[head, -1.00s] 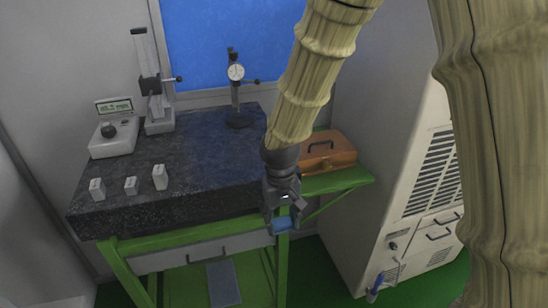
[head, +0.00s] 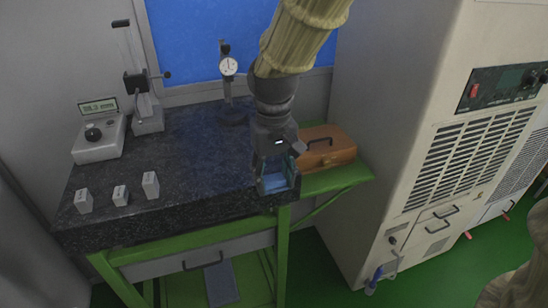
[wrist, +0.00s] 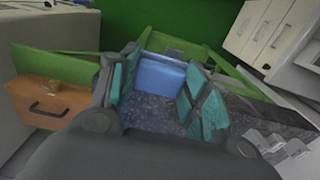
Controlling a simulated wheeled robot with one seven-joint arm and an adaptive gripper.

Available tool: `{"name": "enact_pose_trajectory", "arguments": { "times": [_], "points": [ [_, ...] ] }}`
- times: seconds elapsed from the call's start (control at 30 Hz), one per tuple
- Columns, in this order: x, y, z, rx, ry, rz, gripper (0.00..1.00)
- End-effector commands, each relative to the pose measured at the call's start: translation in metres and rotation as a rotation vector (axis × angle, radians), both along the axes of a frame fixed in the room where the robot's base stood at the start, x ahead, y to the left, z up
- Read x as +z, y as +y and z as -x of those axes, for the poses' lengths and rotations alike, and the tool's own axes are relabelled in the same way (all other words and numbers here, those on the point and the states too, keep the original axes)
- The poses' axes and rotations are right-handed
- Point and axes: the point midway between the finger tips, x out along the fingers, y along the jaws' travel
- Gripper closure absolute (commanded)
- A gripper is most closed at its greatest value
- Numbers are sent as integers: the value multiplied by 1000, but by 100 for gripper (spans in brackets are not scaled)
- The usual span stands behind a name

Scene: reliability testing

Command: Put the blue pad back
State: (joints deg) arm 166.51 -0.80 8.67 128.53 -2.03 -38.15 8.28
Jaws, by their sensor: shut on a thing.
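My gripper (head: 279,186) is shut on the blue pad (wrist: 161,74). The pad is a small, light blue block held between the teal-lined fingertips. In the head view the fingers partly hide it, and it shows at the right front corner of the dark granite plate (head: 165,165). In the wrist view, speckled granite shows beside the pad, between the fingers. I cannot tell whether the pad touches the plate.
Several small white blocks (head: 121,195), a digital readout box (head: 98,140), a height gauge (head: 146,105) and a dial indicator stand (head: 229,68) are on the plate. An orange case (head: 326,148) sits close right on the green frame (head: 190,242). A large cabinet (head: 400,150) stands at right.

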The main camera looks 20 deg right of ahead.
Motion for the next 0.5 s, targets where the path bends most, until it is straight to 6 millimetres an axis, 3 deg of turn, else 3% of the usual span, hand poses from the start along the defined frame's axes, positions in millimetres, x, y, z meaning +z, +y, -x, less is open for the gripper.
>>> {"name": "enact_pose_trajectory", "arguments": {
  "times": [0.5],
  "points": [
    [-5, -27, -84, 0, 1, -1, 79]
  ]
}}
